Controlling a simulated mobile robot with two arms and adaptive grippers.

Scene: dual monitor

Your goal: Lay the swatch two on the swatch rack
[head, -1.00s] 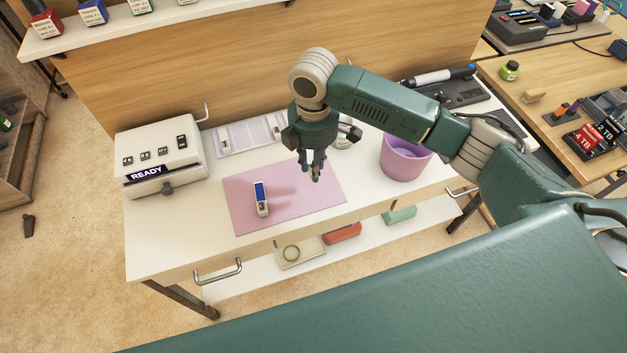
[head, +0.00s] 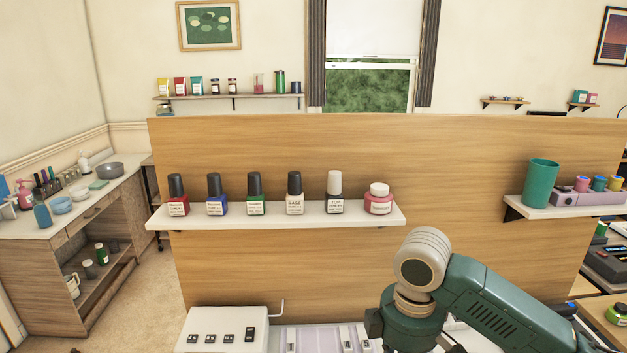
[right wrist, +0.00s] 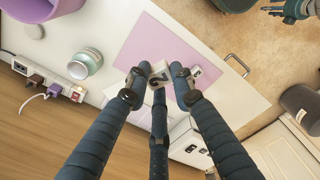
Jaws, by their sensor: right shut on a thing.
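My right gripper (right wrist: 160,72) is shut on a small white swatch with a dark mark, likely swatch two (right wrist: 161,77), seen in the right wrist view. The fingers cover part of it, and it appears above or near the edge of the pink mat (right wrist: 150,45). Another small pale swatch (right wrist: 196,71) lies on the mat beside a fingertip. In the head view the pale lilac swatch rack (head: 318,338) shows at the bottom edge, with small white pieces on it; the rest is cut off. What looks like my left gripper (right wrist: 290,9) shows partly at the wrist view's top right; its opening is unclear.
A white switch box (head: 222,330) stands left of the rack. A shelf (head: 280,217) of several bottles hangs above on the wooden panel. In the wrist view, a purple bin (right wrist: 38,8), a jar (right wrist: 84,64) and a power strip (right wrist: 45,88) stand nearby.

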